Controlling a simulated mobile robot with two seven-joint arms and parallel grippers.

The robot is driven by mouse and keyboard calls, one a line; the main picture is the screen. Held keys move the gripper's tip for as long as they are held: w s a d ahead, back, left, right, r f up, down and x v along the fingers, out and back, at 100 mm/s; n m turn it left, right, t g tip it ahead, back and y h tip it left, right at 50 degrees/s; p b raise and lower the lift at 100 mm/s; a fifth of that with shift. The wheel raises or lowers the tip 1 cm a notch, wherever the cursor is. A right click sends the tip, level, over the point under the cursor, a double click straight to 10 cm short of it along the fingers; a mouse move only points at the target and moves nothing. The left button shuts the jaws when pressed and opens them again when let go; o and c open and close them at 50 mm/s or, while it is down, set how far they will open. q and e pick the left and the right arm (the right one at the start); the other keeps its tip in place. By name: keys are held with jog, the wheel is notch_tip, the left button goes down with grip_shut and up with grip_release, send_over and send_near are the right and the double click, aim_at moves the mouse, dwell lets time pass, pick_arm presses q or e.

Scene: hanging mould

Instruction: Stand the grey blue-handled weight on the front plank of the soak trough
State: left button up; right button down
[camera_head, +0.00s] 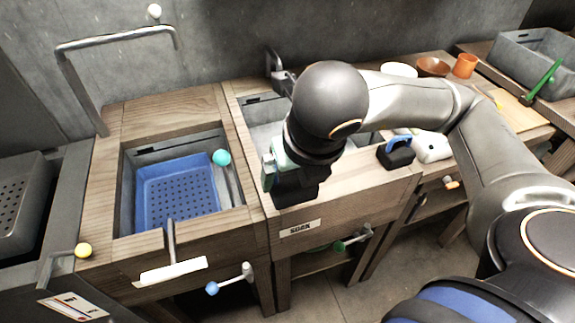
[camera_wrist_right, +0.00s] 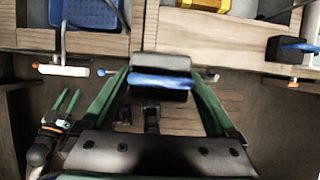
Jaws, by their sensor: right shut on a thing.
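My right gripper (camera_head: 278,180) hangs over the left end of the soak trough's front plank (camera_head: 355,185). In the right wrist view its green fingers (camera_wrist_right: 160,85) are shut on the grey weight (camera_wrist_right: 160,62), whose blue handle faces the camera. There the weight overlaps the lower edge of the front plank (camera_wrist_right: 215,38); whether it touches is unclear. In the head view my arm and gripper hide most of it. My left gripper (camera_wrist_right: 66,102) shows low at the left of the right wrist view, its green fingers apart and empty.
A dark blue-handled weight (camera_head: 396,155) stands at the plank's right end, beside a white container (camera_head: 432,147). A blue perforated basket (camera_head: 180,190) sits in the left trough. Bowls and an orange cup (camera_head: 465,66) stand at the back right. The plank between gripper and dark weight is clear.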

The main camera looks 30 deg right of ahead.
jog(key=shift+w+d+p, duration=0.1)
jog(key=shift+w+p, duration=0.2)
jog(key=shift+p, duration=0.4)
jog(key=shift+w+d+f+p, duration=0.15)
jog(key=shift+w+d+p, duration=0.1)
jog(key=shift+p, duration=0.5)
jog(key=w+d+f+b, duration=0.1)
jog(key=w+f, duration=0.1)
jog(key=w+f+b, duration=0.1)
jog(key=f, duration=0.1)
jog(key=w+d+f+b, duration=0.1)
jog(key=w+f, duration=0.1)
jog(key=shift+w+d, duration=0.3)
jog(key=shift+d, duration=0.05)
jog(key=shift+w+f, duration=0.15)
jog(key=shift+w+d+f, duration=0.1)
jog(key=shift+w+f, duration=0.05)
jog(key=shift+f, duration=0.05)
jog(key=x, duration=0.3)
jog(key=shift+s+f, duration=0.25)
jog(key=shift+s, duration=0.05)
jog(key=shift+f, duration=0.2)
pick_arm(q)
jog(key=shift+s+a, duration=0.25)
jog(key=shift+a, duration=0.1)
